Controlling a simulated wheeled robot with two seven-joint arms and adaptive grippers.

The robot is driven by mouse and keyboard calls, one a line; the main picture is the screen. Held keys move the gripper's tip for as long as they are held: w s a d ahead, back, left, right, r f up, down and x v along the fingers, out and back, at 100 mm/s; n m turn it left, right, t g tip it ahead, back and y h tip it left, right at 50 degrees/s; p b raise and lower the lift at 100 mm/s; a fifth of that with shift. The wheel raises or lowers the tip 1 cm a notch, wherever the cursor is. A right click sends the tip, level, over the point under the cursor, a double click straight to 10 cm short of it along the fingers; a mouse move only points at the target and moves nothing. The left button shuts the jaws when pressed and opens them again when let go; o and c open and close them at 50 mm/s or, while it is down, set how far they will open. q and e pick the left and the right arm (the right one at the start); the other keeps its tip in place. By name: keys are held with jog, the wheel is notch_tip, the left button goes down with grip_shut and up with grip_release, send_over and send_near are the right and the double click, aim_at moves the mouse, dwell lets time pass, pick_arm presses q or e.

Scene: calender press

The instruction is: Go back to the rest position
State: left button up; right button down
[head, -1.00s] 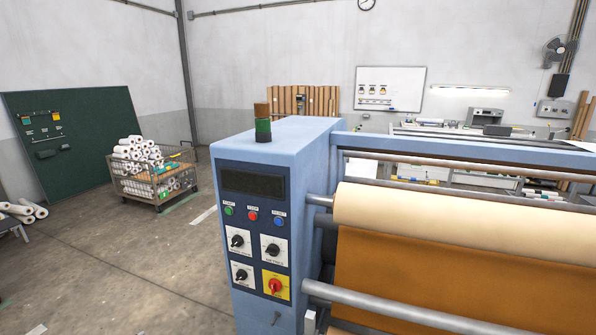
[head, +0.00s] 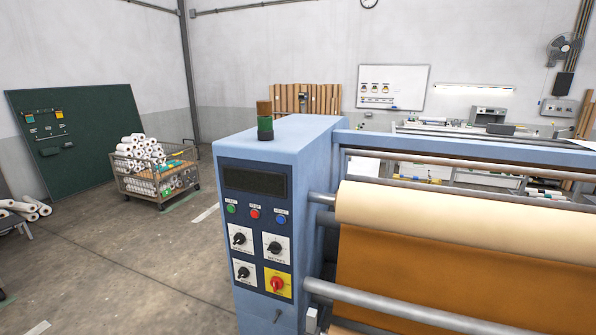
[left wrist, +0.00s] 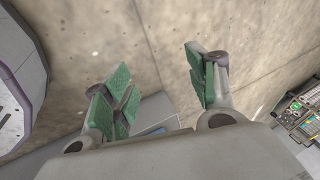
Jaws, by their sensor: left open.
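My left gripper (left wrist: 160,92) shows in the left wrist view with its green-padded fingers spread apart and nothing between them. Behind it is a plain concrete-like surface. Neither gripper shows in the head view, and my right gripper is in no view. The blue calender press (head: 285,150) stands in the middle of the head view. Its control panel (head: 257,230) carries a dark display, green, red and blue buttons, black knobs and a red knob on a yellow plate (head: 278,283). A cream roll (head: 460,218) lies above an orange-brown sheet (head: 440,275) on the press.
A wire cart (head: 155,180) loaded with white rolls stands at the left before a green board (head: 65,135). More white rolls (head: 25,208) lie at the far left. A workbench (head: 480,175) stands behind the press. The floor (head: 130,265) left of the press is clear.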

pick_arm(q)
jog(key=s+d+f+g+h, duration=0.1)
jog(key=s+d+f, duration=0.2)
jog(key=s+d, duration=0.7)
jog(key=s+d+f+n+g+h, duration=0.1)
jog(key=s+d+f+g, duration=0.1)
jog(key=s+d, duration=0.7)
jog(key=d+f, duration=0.1)
jog(key=d, duration=0.2)
jog(key=shift+s+f+n, duration=0.3)
jog(key=shift+s+f, duration=0.05)
jog(key=shift+s, duration=0.05)
jog(key=shift+w, duration=0.1)
